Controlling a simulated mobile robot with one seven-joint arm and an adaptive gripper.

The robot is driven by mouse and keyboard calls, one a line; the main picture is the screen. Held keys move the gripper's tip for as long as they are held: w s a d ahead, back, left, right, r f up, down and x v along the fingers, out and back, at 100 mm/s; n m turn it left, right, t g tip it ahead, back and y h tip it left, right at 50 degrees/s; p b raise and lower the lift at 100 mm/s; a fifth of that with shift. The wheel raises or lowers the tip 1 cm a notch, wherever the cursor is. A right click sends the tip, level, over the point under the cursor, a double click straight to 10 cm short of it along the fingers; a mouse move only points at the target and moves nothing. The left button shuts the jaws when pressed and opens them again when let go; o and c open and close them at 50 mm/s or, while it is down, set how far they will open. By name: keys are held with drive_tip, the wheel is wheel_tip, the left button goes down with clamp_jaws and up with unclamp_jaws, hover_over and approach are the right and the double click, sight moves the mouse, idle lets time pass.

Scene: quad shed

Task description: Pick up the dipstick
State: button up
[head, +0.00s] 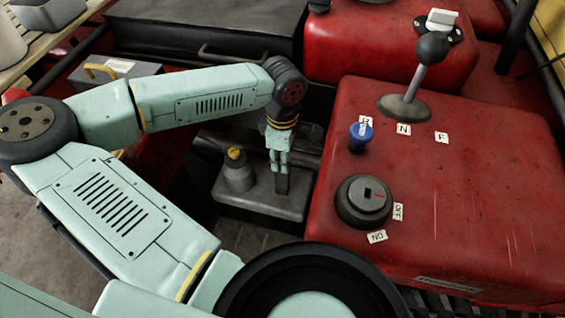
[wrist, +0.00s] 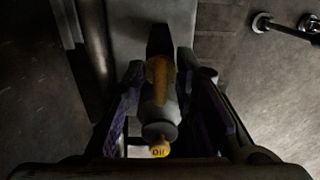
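My gripper (head: 279,165) points down over a grey engine block (head: 227,196) in the head view. Its two fingers (wrist: 160,72) stand apart in the wrist view, one on each side of a yellow handle (wrist: 161,78), which looks like the top of the dipstick. I cannot tell whether the fingers touch it. In the head view the fingers hide this handle. A dark upright block (head: 282,185) shows just below the fingertips. A grey filler neck (head: 238,174) with a yellow cap (head: 235,153) stands left of my gripper; the cap, marked OIL, shows in the wrist view (wrist: 158,152).
A red body panel (head: 470,190) close on the right carries a shift lever (head: 428,55), a blue knob (head: 360,137) and a round key switch (head: 364,201). Dark frame tubes run behind the gripper. A grey box (head: 115,69) with a yellow handle is at upper left.

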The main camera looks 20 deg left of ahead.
drive_tip(key=c, duration=0.4)
wheel_tip(320, 180, up, 18)
drive_tip(key=b, duration=0.1)
idle(0.6)
idle(0.5)
